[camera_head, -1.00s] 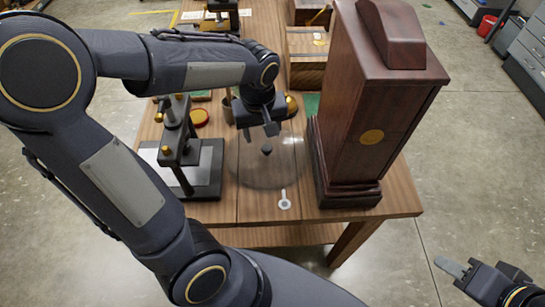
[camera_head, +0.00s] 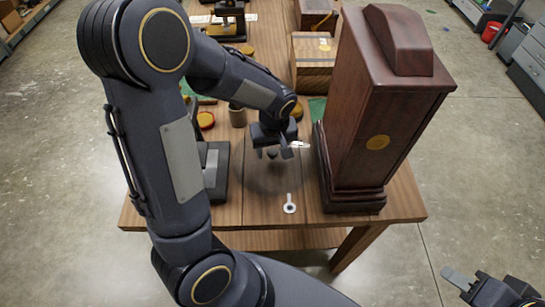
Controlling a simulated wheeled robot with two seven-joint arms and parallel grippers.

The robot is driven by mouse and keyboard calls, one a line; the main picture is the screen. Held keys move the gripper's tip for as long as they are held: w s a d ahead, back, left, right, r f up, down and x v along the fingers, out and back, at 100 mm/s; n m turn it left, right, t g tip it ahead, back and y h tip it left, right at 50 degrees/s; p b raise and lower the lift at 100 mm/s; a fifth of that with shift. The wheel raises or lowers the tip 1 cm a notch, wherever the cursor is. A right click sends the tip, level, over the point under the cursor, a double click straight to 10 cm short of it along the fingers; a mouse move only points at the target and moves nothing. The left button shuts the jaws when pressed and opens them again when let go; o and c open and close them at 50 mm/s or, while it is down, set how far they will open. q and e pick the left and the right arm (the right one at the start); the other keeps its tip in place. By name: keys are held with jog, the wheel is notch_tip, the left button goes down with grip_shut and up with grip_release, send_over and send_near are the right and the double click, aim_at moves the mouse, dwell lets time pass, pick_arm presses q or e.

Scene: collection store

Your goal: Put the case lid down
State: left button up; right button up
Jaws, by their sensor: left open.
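The case lid (camera_head: 270,180) appears as a clear, nearly invisible round glass piece with a small dark knob (camera_head: 272,154), over the middle of the wooden table. Its outline is faint, so I cannot tell exactly what it rests on. My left gripper (camera_head: 276,149) is open at the knob, with fingers close around or just above it. I cannot tell whether they touch it. My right gripper (camera_head: 462,279) is low at the right edge, away from the table, and only partly in view.
A tall dark wooden clock case (camera_head: 385,120) stands right of the lid. A cup (camera_head: 237,116) and wooden boxes (camera_head: 313,72) are behind.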

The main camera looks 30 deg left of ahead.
pick_arm(q)
jog(key=shift+c, duration=0.2)
grip_shut()
